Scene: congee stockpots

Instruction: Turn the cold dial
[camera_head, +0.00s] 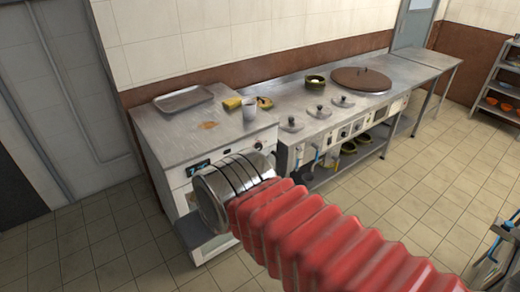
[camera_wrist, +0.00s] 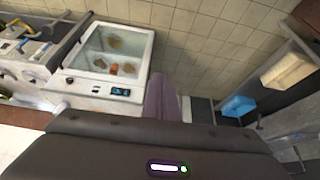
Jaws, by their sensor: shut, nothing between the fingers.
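Food in several colours shows through the glass. No label on the dial is readable. My gripper (camera_wrist: 163,80) is shut and empty; its purple-grey fingers point up the picture, right of the unit and apart from the dial. In the head view my wrist is in front of the steel counter, and the fingers cannot be made out there.
In the head view a steel counter (camera_head: 163,131) holds a tray (camera_head: 183,98), a cup (camera_head: 249,108) and yellow sponges (camera_head: 232,103). A range with several knobs and a large lid (camera_head: 361,79) adjoins it. The wrist view shows a shelf with a blue box (camera_wrist: 238,106). The tiled floor (camera_head: 420,165) is open.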

